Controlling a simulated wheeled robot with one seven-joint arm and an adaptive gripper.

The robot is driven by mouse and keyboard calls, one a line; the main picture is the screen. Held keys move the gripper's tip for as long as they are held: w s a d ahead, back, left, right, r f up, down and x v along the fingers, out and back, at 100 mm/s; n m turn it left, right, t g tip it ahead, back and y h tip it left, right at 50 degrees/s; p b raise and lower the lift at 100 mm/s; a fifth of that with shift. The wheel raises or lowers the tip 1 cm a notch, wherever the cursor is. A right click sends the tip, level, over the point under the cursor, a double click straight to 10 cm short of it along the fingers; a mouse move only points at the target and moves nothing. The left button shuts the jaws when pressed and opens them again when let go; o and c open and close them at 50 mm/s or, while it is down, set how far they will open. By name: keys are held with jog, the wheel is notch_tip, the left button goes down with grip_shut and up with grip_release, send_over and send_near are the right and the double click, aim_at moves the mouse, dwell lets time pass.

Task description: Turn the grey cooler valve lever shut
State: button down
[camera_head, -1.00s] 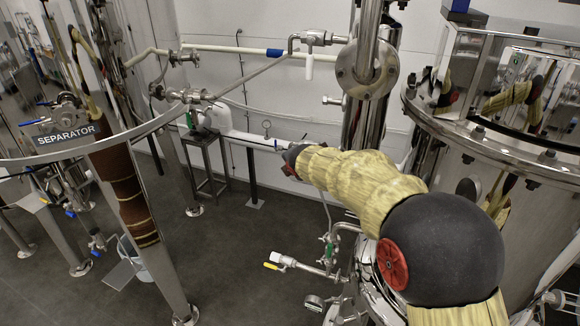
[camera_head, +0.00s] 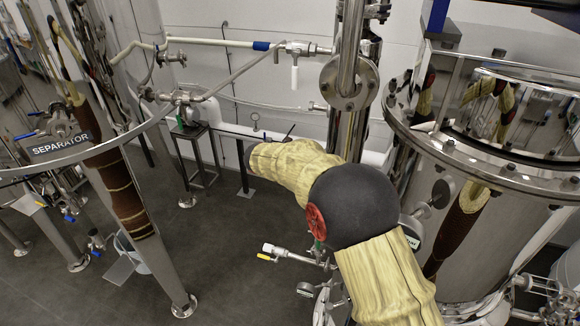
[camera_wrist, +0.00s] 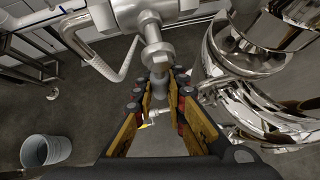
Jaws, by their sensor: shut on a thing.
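In the wrist view, the grey cooler valve (camera_wrist: 145,14) is at the top middle. Its grey metal lever (camera_wrist: 157,52) extends from the valve body down between my fingers. My gripper (camera_wrist: 160,82) is shut on the lever, with one finger on each side of it. The far part of the lever is hidden between the finger pads. In the head view, my yellow-sleeved arm reaches left in front of the white pipe (camera_head: 228,128), and it hides my fingers and the held lever.
A steel column with a flange (camera_head: 349,84) stands just behind my arm, and a large steel tank (camera_head: 500,215) is close on the right. A yellow-handled valve (camera_head: 268,253) is below.

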jog(key=shift+s+d+f+h+p, duration=0.2)
jog(key=shift+d+f+h+p, duration=0.1)
dwell(0.4)
jog(key=c, duration=2.2)
grip_release()
jog(key=o, duration=0.4)
jog(key=shift+r, duration=0.2)
jog(key=shift+w, duration=0.1)
jog(key=shift+a+r, duration=0.1)
jog(key=shift+a+r, duration=0.1)
jog(key=shift+r, duration=0.15)
jog(key=v, duration=1.1)
jog(key=shift+s, duration=0.25)
